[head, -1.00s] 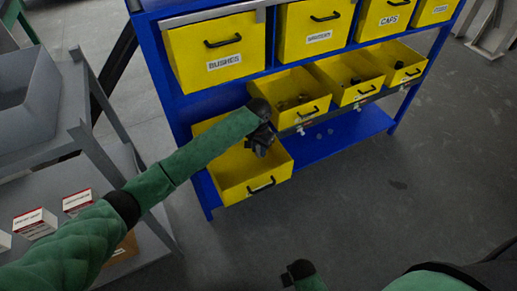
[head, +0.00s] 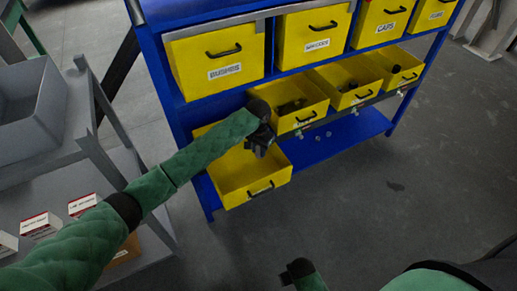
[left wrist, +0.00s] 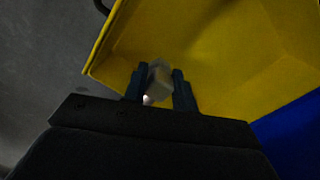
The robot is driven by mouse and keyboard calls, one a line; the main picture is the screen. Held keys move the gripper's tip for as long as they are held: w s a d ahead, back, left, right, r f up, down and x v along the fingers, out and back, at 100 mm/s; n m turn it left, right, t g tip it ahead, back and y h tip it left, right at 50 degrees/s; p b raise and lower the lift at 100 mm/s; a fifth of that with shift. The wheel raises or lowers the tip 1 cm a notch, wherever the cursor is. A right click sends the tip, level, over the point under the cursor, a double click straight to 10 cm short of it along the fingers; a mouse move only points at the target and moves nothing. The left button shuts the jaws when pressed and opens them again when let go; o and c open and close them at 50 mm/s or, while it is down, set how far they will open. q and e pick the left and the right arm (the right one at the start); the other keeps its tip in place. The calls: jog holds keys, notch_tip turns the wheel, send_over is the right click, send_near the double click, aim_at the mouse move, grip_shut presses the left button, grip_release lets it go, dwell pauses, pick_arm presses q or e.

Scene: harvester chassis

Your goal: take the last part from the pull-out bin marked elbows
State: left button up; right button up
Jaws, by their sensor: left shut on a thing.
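The pulled-out yellow bin (head: 231,195) hangs at the lower left of the blue rack in the head view. Its front label cannot be read from here. My left gripper (head: 261,143) is over the bin's right side, pointing down. In the left wrist view, the left gripper (left wrist: 160,88) is shut on a small pale grey part (left wrist: 159,82), with the yellow bin (left wrist: 215,50) behind it. The bin floor that shows looks bare. Of my right arm, a dark end (head: 298,269) shows at the bottom of the head view; its fingers cannot be made out.
Above are yellow bins marked bushes (head: 222,62) and caps (head: 385,22). Open bins with dark parts (head: 295,112) sit just above and right of the pulled-out bin. A grey bench (head: 45,130) with small white boxes stands at the left. Floor in front is clear.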

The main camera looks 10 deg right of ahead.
pick_arm(q)
jog(key=s+d+p, duration=0.2)
jog(key=s+p, duration=0.3)
jog(key=s, duration=0.3)
jog(key=s+d+p, duration=0.3)
jog(key=s+p, duration=0.2)
jog(key=s, duration=0.3)
jog(key=shift+d+p, duration=0.15)
jog(key=shift+p, duration=0.2)
dwell(0.4)
